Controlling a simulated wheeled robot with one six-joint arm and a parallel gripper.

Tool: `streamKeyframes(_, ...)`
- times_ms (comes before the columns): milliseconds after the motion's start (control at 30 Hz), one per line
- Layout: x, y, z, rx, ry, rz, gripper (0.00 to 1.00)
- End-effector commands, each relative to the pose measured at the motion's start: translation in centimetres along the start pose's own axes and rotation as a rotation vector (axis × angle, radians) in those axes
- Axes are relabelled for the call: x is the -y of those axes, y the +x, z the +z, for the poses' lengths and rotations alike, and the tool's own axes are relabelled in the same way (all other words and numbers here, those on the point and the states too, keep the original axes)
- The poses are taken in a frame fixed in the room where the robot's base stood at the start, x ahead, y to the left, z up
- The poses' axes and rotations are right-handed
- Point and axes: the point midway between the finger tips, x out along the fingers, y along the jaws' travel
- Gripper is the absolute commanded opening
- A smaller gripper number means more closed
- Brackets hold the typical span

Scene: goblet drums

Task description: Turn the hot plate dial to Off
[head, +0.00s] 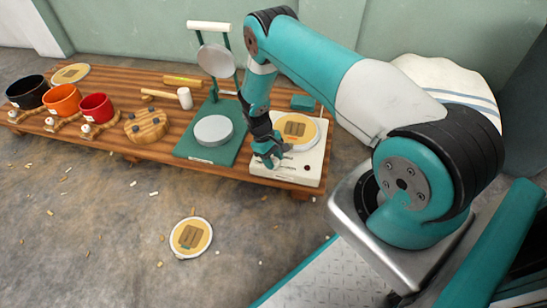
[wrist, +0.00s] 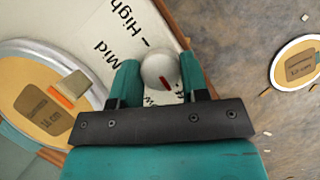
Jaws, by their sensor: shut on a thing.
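The hot plate (head: 260,170) is a white box at the right end of the low wooden bench, with a round tan disc (head: 297,127) on top. Its dial (wrist: 158,70) is a pale round knob with a red mark, seen in the wrist view. The red mark points downward in that picture, slightly right. The labels High and Mid (wrist: 105,50) show beside the dial; further lettering below is partly hidden by my gripper. My gripper (head: 268,158) is over the front of the hot plate. In the wrist view its teal fingers (wrist: 158,80) are shut on the dial, one each side.
A green press (head: 185,147) with grey round plates stands left of the hot plate. A mallet (head: 184,97), a wooden disc with pegs (head: 147,126) and red, orange and black pots (head: 96,107) lie further left. Another tan disc (head: 191,237) lies on the chip-strewn floor.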

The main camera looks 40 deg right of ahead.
Motion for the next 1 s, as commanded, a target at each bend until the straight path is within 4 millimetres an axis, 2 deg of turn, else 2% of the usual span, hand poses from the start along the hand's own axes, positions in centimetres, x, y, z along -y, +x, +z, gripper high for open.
streamKeyframes(700,-0.06,-0.01,-0.11,-0.005,-0.065,0.029,0.18)
streamKeyframes(733,-0.06,0.0,-0.11,-0.004,-0.065,0.029,0.48)
streamKeyframes(800,-0.05,0.0,-0.09,-0.004,-0.065,0.029,0.64)
streamKeyframes(1000,-0.01,0.0,-0.06,-0.003,-0.065,0.028,0.65)
